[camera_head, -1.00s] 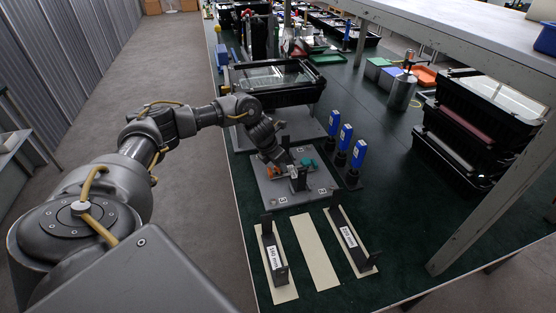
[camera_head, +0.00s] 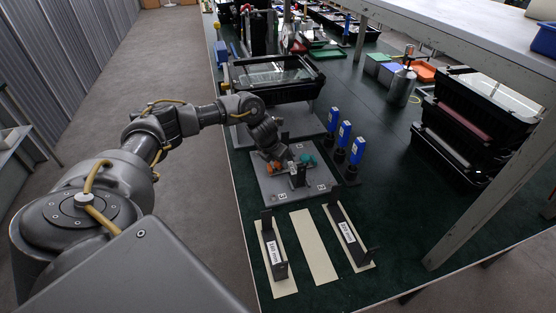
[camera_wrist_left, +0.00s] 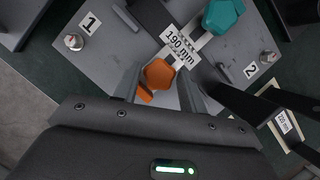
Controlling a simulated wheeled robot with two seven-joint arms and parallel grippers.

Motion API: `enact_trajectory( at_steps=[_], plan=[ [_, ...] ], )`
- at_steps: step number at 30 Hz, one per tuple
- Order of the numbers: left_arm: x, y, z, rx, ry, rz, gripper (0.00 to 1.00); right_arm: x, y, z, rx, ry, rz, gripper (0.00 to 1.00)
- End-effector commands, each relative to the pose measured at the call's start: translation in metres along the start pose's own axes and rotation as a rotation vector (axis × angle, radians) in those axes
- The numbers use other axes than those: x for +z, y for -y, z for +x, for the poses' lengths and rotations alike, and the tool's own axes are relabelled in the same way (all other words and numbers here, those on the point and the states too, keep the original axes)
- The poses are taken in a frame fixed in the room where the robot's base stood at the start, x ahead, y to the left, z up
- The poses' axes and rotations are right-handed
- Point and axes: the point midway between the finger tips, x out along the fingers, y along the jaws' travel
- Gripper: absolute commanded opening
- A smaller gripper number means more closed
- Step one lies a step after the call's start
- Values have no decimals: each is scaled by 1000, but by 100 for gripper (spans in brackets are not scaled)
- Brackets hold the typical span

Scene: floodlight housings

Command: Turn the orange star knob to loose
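The orange star knob (camera_wrist_left: 159,74) sits on the grey fixture plate (camera_wrist_left: 97,57) in the left wrist view. It also shows in the head view (camera_head: 274,166), partly hidden by my left gripper. My left gripper (camera_wrist_left: 160,83) is at the knob, its two fingers apart, one on each side. Whether the fingers touch the knob is not clear. A small orange piece (camera_wrist_left: 144,95) shows just below the knob, between the fingers. A teal knob (camera_wrist_left: 222,16) sits beyond a "190 mm" label (camera_wrist_left: 179,46). My right gripper is not in view.
Three blue-topped tools (camera_head: 344,133) stand right of the plate. Two black bars with labels (camera_head: 273,250) (camera_head: 348,236) lie on pale strips in front. A black bin (camera_head: 270,78) is behind. Stacked black trays (camera_head: 465,140) and a metal table leg (camera_head: 490,195) are at the right.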

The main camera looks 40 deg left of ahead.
Motion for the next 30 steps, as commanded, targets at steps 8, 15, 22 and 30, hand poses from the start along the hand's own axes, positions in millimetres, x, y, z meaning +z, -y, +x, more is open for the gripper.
enact_trajectory(
  at_steps=[8,15,22,30],
  plan=[
    [0,0,0,0,0,1,56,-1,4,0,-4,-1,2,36],
    [0,0,-11,-1,1,2,56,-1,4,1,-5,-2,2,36],
    [1,0,-54,0,4,3,56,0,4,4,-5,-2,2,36],
    [0,0,-97,0,2,2,56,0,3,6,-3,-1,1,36]
  ],
)
